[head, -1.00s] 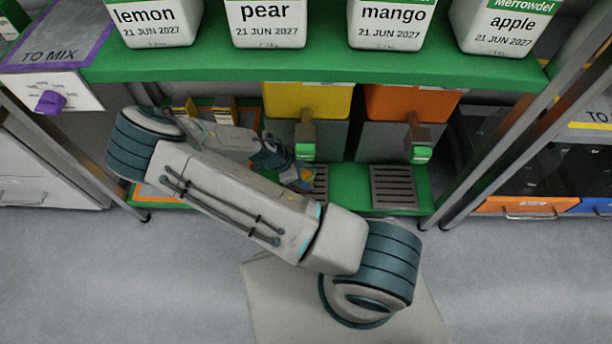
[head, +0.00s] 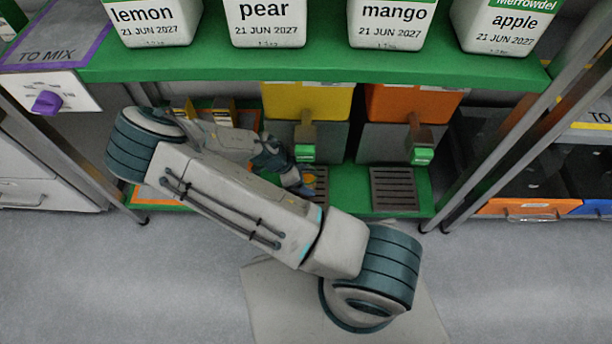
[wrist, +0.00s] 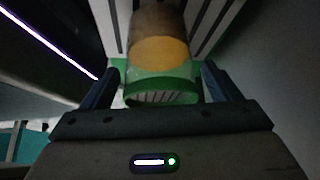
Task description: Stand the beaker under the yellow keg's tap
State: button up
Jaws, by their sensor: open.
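The yellow keg (head: 305,98) sits under the green shelf in the head view, with its brown, green-ended tap (head: 305,140) pointing forward. The beaker (wrist: 161,52) is see-through in the wrist view, with an orange-yellow disc inside and green showing at its near end. It is between my gripper's fingers (wrist: 160,78), which are apart on either side; touching cannot be told. In the head view only a small yellow patch of the beaker (head: 308,181) shows over the drip grate (head: 321,184) below the yellow keg's tap. My gripper (head: 299,186) partly hides it.
An orange keg (head: 412,102) with its own tap (head: 419,144) and grate (head: 394,188) stands to the right. Labelled containers line the green shelf (head: 320,66) above. Metal posts bound the bay on both sides. The floor in front has free room.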

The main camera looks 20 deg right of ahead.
jog(key=p+v, duration=0.5)
jog(key=v, duration=0.6)
jog(key=shift+a+r, duration=0.15)
jog(key=shift+r, duration=0.15)
dwell(1.6)
